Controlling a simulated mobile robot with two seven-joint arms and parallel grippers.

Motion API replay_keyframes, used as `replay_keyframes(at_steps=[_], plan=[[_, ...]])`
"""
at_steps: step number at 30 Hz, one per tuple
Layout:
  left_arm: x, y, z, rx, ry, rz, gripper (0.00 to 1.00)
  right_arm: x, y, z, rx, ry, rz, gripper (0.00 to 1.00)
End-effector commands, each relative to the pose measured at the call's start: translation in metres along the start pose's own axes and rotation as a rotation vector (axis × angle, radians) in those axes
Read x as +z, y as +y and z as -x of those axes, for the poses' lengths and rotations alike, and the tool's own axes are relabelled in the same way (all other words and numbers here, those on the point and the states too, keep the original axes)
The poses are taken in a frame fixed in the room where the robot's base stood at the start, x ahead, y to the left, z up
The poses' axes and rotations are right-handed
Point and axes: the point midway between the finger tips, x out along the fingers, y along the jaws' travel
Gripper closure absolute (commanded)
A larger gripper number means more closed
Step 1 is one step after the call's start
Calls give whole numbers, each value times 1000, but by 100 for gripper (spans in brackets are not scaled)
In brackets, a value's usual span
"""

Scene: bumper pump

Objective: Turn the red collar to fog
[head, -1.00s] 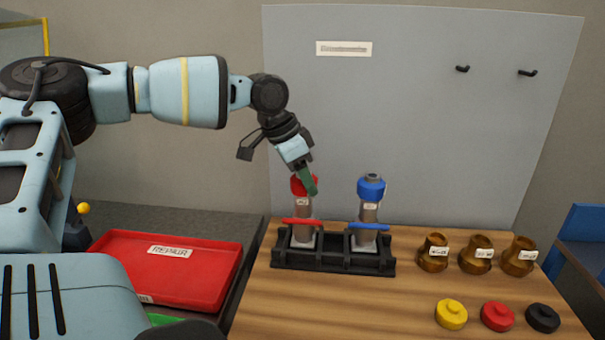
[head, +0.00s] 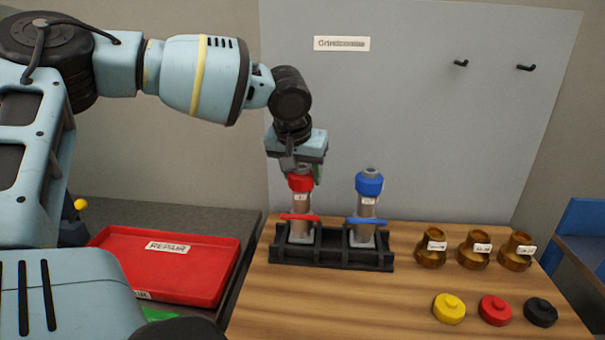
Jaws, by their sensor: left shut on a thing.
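The red collar (head: 301,183) sits at the top of the left nozzle (head: 301,219), which stands upright in a black rack (head: 334,258). A red bar crosses that nozzle lower down. My left gripper (head: 302,174) points down from above and is shut on the red collar; its fingers hide the top and part of the sides. The setting mark on the collar is too small to read. The blue collar (head: 369,182) is on the matching right nozzle beside it, apart from the gripper. My right gripper is not in view.
Several brass fittings (head: 431,249) with labels stand to the right on the wooden table (head: 330,305). Yellow (head: 449,309), red (head: 495,310) and black (head: 541,312) caps lie in front of them. A red REPAIR tray (head: 190,288) is at the left. The table front is clear.

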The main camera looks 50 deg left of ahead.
Motion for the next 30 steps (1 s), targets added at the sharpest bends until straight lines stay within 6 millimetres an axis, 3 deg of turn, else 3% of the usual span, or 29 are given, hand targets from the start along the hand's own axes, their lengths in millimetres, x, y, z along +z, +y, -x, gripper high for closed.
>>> replay_keyframes(at_steps=[12, 29, 30], plan=[[0, 0, -1, -77, -2, 186, 73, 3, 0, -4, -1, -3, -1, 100], [1, 0, 0, -88, -4, 216, 73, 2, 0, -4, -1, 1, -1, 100], [1, 0, 0, -88, -4, 216, 49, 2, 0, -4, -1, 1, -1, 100]])
